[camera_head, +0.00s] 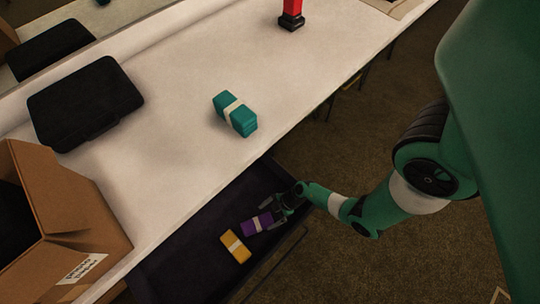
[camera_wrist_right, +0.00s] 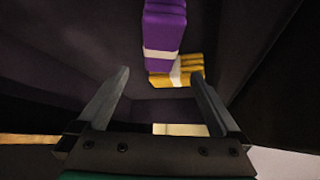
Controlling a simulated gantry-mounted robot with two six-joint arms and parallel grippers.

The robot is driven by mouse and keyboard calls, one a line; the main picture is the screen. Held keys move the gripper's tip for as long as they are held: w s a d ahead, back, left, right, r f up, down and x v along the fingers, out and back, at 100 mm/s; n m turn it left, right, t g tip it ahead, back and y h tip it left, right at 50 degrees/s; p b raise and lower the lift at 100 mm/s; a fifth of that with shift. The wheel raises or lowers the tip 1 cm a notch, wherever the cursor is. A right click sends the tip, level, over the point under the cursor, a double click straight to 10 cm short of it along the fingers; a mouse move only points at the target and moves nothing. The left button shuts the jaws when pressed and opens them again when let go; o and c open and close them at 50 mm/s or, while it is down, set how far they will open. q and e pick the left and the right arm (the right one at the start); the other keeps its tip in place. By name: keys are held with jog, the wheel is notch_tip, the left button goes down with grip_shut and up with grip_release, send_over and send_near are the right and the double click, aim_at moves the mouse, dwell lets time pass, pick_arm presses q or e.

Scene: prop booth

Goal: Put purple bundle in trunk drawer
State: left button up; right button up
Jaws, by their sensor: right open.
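The purple bundle (camera_head: 257,223) with a pale band is in the dark open drawer (camera_head: 185,245) below the table's edge. In the right wrist view the purple bundle (camera_wrist_right: 164,28) is ahead of the fingertips, and it looks apart from them. My right gripper (camera_head: 275,217) is open and empty, just right of the purple bundle; its two fingers also show in the right wrist view (camera_wrist_right: 160,85). A yellow bundle (camera_head: 236,246) with a pale band lies in the drawer beside the purple one. My left gripper is not in view.
A teal bundle (camera_head: 235,114) with a pale band sits on the white table (camera_head: 180,140). A black case (camera_head: 85,102) and an open cardboard box (camera_head: 70,225) stand at the left. A red object with a black base (camera_head: 291,14) stands at the back.

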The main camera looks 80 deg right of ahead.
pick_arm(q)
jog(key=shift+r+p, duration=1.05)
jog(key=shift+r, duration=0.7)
pick_arm(e)
jog(key=shift+v, duration=2.4)
